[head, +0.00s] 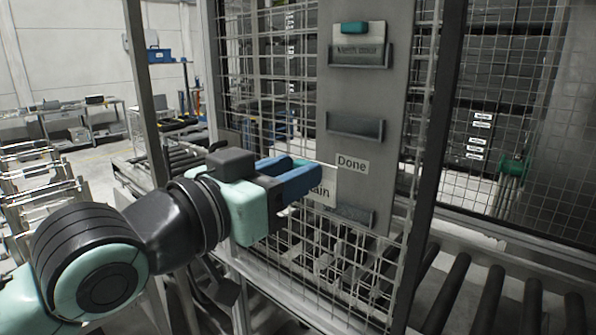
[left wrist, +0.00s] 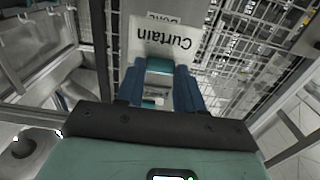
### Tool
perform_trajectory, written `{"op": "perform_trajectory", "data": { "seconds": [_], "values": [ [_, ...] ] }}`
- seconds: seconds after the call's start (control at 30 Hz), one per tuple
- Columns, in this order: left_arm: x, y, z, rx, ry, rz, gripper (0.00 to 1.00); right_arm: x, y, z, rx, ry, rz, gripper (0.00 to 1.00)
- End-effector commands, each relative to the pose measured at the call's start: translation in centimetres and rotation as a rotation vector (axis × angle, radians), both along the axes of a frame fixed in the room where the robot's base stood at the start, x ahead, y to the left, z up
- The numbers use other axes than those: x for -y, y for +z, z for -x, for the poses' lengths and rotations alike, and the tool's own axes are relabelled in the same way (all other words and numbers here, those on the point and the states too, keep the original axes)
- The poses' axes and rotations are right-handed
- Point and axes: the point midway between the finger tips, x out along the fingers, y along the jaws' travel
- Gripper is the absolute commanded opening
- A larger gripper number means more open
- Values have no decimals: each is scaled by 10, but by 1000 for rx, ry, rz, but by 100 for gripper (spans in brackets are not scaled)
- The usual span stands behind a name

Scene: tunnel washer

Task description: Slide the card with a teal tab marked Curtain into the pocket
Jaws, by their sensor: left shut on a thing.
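My left gripper (head: 308,173) is shut on the Curtain card (head: 322,188), holding it in front of the grey panel. Only the end of the word shows beside the blue fingers in the head view. In the left wrist view the white Curtain card (left wrist: 168,42) reads upside down, and its teal tab (left wrist: 160,65) is between the fingers (left wrist: 160,80). A lower pocket (head: 350,214) is on the panel below the Done label (head: 351,163), just below and right of the card; its left part is hidden. The card appears outside this pocket. My right gripper is not in view.
The panel (head: 365,100) hangs on a wire mesh fence (head: 270,50). Higher up are an empty pocket (head: 355,125) and a pocket (head: 360,54) holding another teal-tabbed card (head: 357,37). Dark fence posts stand on both sides, and roller conveyors (head: 500,300) run at the lower right.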

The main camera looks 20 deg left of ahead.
Motion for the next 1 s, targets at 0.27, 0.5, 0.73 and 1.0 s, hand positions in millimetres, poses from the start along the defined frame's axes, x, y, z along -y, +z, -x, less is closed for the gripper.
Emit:
{"op": "perform_trajectory", "data": {
  "seconds": [0.27,0.5,0.73,1.0],
  "values": [
    [0,-2,-1,2,0,1,0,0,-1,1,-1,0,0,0],
    [3,-4,-9,1,1,0,0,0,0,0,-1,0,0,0],
    [6,-6,-17,2,0,2,0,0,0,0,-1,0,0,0],
    [10,-9,-27,1,0,0,0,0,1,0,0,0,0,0]
  ]
}}
